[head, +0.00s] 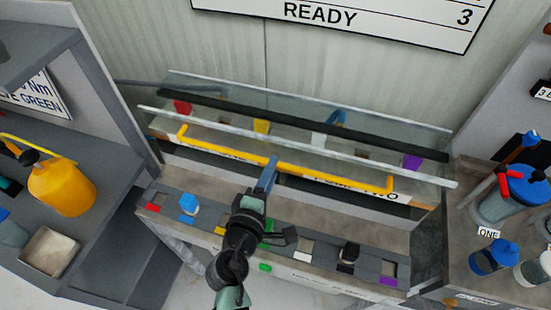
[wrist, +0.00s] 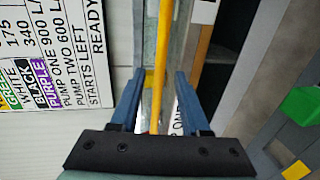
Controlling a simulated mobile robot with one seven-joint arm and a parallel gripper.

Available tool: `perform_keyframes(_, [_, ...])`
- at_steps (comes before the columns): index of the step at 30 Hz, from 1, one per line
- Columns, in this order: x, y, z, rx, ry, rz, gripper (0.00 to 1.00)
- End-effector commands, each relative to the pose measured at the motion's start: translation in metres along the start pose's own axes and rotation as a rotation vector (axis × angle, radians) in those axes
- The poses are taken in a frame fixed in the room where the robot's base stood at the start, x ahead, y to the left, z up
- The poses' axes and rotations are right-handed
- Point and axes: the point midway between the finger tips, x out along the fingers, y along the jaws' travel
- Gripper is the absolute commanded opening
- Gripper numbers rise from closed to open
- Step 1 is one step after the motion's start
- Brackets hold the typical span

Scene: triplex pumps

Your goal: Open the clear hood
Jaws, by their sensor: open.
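The clear hood (head: 225,133) is a long see-through cover over the back of the bench. It looks down, with coloured pieces showing through it. A yellow bar handle (head: 335,176) runs along its front. My gripper (head: 269,172) is at the handle, left of its middle, with the finger overlapping the bar in the head view. In the wrist view the yellow handle (wrist: 162,60) runs between the two blue fingers of my open gripper (wrist: 160,75). Gaps show on both sides of the bar, and I cannot tell how deep it sits.
The front rail (head: 325,263) holds coloured marks, a blue knob (head: 189,203) and a black knob (head: 349,254). A left shelf holds a yellow can (head: 62,186). A right bench holds a blue-lidded jar (head: 512,196) and smaller bottles. A sign (head: 345,18) hangs behind.

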Motion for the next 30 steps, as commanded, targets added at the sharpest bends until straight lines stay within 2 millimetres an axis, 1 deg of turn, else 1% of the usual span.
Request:
perform_keyframes(1, [0.009,0.002,0.001,0.001,-0.002,0.0,0.46])
perform_keyframes(3, [0.018,0.001,0.0,0.001,-0.001,0.001,0.46])
perform_keyframes(7, [0.03,0.0,0.001,0.002,-0.002,0.0,0.46])
perform_keyframes(12, [0.035,0.0,0.0,0.002,0.0,0.0,0.46])
perform_keyframes(19, [0.036,0.0,0.0,0.002,0.0,0.0,0.46])
perform_keyframes(23, [0.035,0.0,0.0,0.002,0.0,0.0,0.23])
perform_keyframes(24, [0.035,0.0,0.0,0.002,0.0,0.0,0.15])
perform_keyframes(27, [0.035,0.0,0.0,0.002,0.0,0.0,0.0])
perform_keyframes(30, [0.035,0.0,0.0,0.002,0.0,0.0,0.0])
